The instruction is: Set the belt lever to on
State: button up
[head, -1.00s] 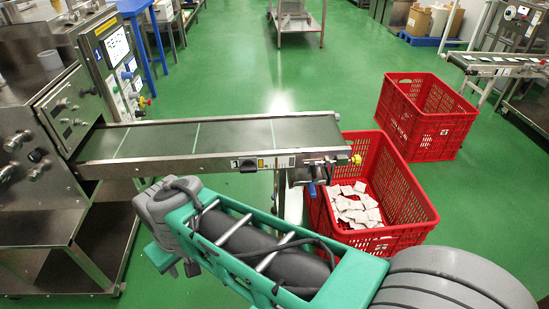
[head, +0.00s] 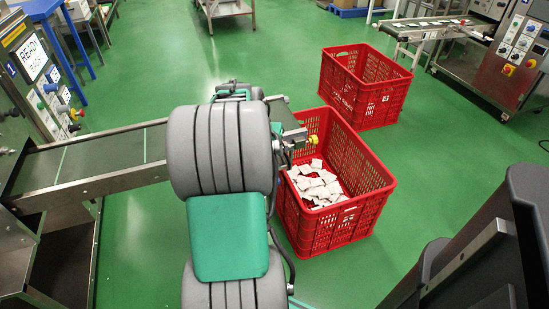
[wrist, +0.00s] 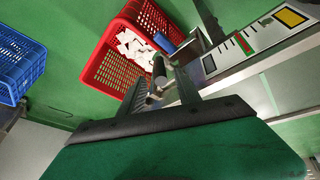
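The belt lever appears to be the part with a blue grip (wrist: 165,42) at the end of the conveyor's side panel (wrist: 240,48) in the wrist view. The panel carries a scale with red and green marks and a yellow square. I cannot read the lever's setting. My gripper (wrist: 160,88) is open, its two fingers apart, just short of the blue grip. A dark cylinder (wrist: 159,70) shows between the fingers; I cannot tell whether they touch it. In the head view my arm hides the gripper, the lever and most of the panel beside the conveyor belt (head: 100,160).
A red crate (head: 340,225) with white teabags stands at the conveyor's end, close to my arm. Another red crate (head: 368,90) stands behind it. A machine with a control panel (head: 40,80) is at the left. Green floor (head: 450,150) is clear at the right.

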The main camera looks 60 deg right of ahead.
aim_at(275, 157)
jog(key=b+x, duration=0.1)
jog(key=x, duration=0.5)
jog(key=shift+f, duration=0.1)
jog(key=shift+c, duration=0.4)
grip_shut()
dwell(0.8)
